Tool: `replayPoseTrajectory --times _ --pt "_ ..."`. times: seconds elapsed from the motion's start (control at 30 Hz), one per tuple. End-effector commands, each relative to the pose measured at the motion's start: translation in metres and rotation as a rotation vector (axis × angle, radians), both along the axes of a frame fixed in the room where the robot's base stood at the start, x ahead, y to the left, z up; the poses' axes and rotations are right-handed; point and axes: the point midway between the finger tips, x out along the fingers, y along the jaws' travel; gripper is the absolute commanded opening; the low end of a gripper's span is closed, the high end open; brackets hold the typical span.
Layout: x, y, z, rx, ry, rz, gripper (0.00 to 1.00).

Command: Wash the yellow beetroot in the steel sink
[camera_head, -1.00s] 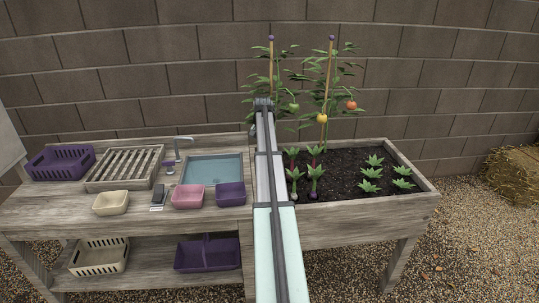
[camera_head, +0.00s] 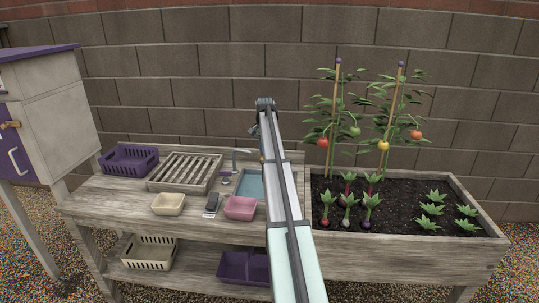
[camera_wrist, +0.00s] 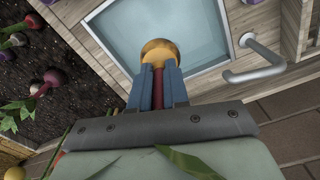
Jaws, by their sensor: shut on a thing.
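In the wrist view my gripper (camera_wrist: 158,88) is shut on the yellow beetroot (camera_wrist: 158,49), gripping its reddish stem. A green leaf (camera_wrist: 190,162) trails back over the gripper body. In the head view my arm hides the gripper and the right part of the sink (camera_head: 250,186).
The soil bed (camera_head: 405,200) with root vegetables and tomato plants lies right.

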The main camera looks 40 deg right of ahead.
Motion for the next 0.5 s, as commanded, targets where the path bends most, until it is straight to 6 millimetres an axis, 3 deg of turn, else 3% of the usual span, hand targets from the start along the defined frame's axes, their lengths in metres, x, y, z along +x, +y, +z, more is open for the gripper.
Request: replayPoseTrajectory --times 0.27,0.5 --pt "-0.002 0.001 -0.004 -0.001 0.002 -0.077 0.0" --pt "-0.003 0.001 -0.023 0.0 0.003 -0.077 0.0"
